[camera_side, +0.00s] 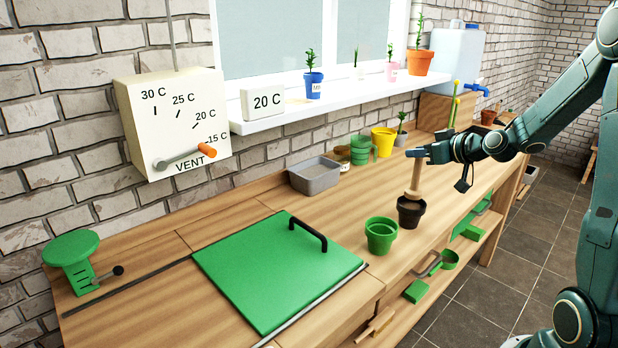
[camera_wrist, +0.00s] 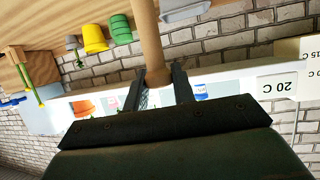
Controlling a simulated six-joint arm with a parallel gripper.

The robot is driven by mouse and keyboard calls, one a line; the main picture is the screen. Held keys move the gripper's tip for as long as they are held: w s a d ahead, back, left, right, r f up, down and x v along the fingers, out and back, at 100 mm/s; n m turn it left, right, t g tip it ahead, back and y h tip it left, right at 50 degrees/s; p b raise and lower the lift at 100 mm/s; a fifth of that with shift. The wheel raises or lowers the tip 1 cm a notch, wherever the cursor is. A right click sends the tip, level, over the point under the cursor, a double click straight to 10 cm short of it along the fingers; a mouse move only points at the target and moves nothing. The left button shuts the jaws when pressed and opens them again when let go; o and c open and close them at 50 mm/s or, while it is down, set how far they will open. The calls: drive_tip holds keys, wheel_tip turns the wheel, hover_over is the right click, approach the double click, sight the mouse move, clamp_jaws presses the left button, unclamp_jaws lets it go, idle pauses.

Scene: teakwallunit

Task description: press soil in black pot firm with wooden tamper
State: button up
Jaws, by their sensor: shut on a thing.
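The wooden tamper (camera_side: 415,178) stands about upright, its wide lower end at the mouth of the black pot (camera_side: 411,213). I cannot tell whether it touches the soil, which is hidden inside the pot. My gripper (camera_side: 417,154) is shut on the upper part of the tamper, above the pot. In the wrist view, the tamper (camera_wrist: 148,35) runs between the two dark fingers of my gripper (camera_wrist: 159,76). The black pot does not show in the wrist view. The pot stands upright on the wooden bench.
Green pots (camera_side: 381,235) stand close to the left of the black pot. A green lid (camera_side: 270,268) with a black handle lies further left. A grey tray (camera_side: 314,175), more green pots (camera_side: 361,150) and a yellow pot (camera_side: 383,141) stand behind. The bench's front edge is near.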

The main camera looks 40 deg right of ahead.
drive_tip(key=shift+f, duration=2.6)
drive_tip(key=shift+r, duration=0.2)
drive_tip(key=shift+r, duration=1.1)
drive_tip(key=shift+r, duration=3.2)
